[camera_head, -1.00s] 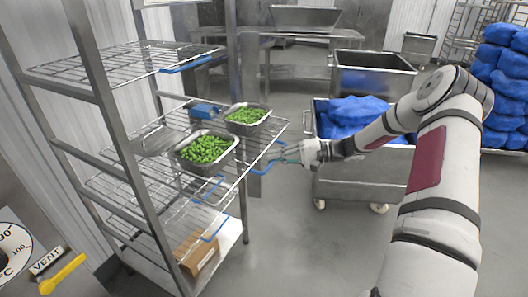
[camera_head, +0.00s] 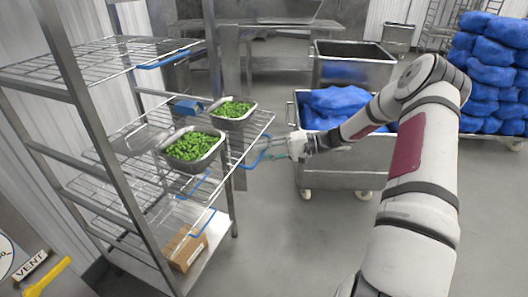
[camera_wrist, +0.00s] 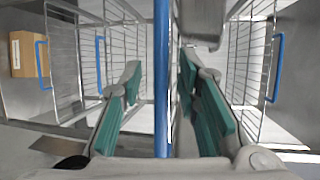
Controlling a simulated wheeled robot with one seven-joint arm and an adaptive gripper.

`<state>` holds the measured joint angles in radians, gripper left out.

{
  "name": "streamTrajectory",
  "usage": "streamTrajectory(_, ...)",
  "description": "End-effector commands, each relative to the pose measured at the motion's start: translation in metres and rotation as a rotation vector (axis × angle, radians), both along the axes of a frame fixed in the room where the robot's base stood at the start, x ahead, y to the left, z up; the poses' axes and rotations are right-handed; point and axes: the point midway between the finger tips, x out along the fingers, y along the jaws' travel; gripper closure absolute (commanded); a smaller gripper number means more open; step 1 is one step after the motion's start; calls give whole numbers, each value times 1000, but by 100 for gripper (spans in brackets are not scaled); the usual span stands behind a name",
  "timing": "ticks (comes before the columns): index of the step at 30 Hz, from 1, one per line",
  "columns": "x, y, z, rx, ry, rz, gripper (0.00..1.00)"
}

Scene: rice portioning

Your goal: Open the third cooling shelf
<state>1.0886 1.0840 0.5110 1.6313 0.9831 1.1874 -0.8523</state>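A metal rack (camera_head: 70,100) of wire shelves with blue handles stands at left in the head view. One wire shelf (camera_head: 258,125) sticks out past the rack's right post and bears two trays of green beans (camera_head: 195,147) (camera_head: 232,110). A blue handle (camera_head: 250,160) is at its front edge. My gripper (camera_head: 272,152) is at this handle. In the wrist view, a blue bar (camera_wrist: 161,70) runs between the teal fingers of my gripper (camera_wrist: 161,95), with gaps on both sides. The fingers are apart. Whether the bar touches the palm is hidden.
A steel cart with blue bags (camera_head: 335,165) stands behind my gripper. More blue bags (camera_head: 495,65) are stacked at right. A cardboard box (camera_head: 185,250) sits on the rack's bottom shelf. A dial with a VENT label (camera_head: 30,266) is at lower left. The floor in front is free.

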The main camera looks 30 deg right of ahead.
Motion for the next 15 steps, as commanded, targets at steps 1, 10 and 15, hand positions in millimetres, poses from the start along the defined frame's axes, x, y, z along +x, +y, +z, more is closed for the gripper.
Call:
streamTrajectory(1,0,-1,0,0,0,-1,70)
streamTrajectory(10,-21,-37,7,-3,-2,-4,70)
streamTrajectory(15,-39,-66,14,-2,-1,-4,70)
